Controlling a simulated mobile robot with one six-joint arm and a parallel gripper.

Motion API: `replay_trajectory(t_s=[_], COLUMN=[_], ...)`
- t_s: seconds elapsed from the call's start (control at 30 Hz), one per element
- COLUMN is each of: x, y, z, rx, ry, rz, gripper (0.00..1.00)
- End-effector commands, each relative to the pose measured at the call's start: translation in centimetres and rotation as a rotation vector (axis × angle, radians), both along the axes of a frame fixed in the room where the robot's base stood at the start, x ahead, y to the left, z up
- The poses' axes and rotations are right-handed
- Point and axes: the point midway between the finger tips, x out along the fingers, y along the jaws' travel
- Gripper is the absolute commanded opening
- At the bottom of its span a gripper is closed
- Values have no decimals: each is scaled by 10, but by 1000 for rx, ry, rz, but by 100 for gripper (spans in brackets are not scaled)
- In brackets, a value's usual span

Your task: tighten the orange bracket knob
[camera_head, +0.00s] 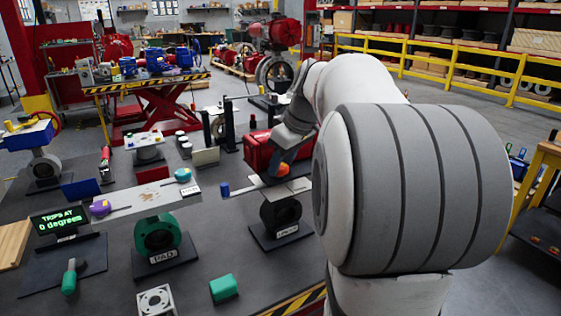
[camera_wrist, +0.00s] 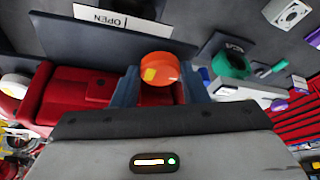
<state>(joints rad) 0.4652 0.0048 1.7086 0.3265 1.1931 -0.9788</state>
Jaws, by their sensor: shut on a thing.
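The orange bracket knob (camera_wrist: 159,69) sits between the two fingers of my gripper (camera_wrist: 160,88) in the wrist view, with a yellow mark on its face. My gripper is shut on it. In the head view the orange knob (camera_head: 283,170) shows at the tip of my gripper (camera_head: 281,162), above a black ring-shaped valve body on a dark stand (camera_head: 281,235). My arm hides part of the bracket there.
A green valve body (camera_head: 158,236) on a stand marked PAD is to the left. A display (camera_head: 59,220) reads "TRIPS AT 0 degrees". A red toolbox (camera_head: 258,152) stands close behind my gripper. A loose green block (camera_head: 223,288) lies on the table front.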

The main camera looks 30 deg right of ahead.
Motion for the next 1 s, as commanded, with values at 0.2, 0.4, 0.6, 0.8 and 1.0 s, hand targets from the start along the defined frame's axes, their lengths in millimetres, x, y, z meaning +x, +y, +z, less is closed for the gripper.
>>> replay_trajectory(t_s=[0.2,0.4,0.6,0.8,1.0], x=[0,-1,-1,-2,-1], y=[3,1,1,3,5], z=[0,0,0,0,0], rx=[2,1,-1,-1,-1], ry=[1,2,0,0,-1], rz=[-5,-46,-160,-335,-524], gripper=[17,17,17,17,17])
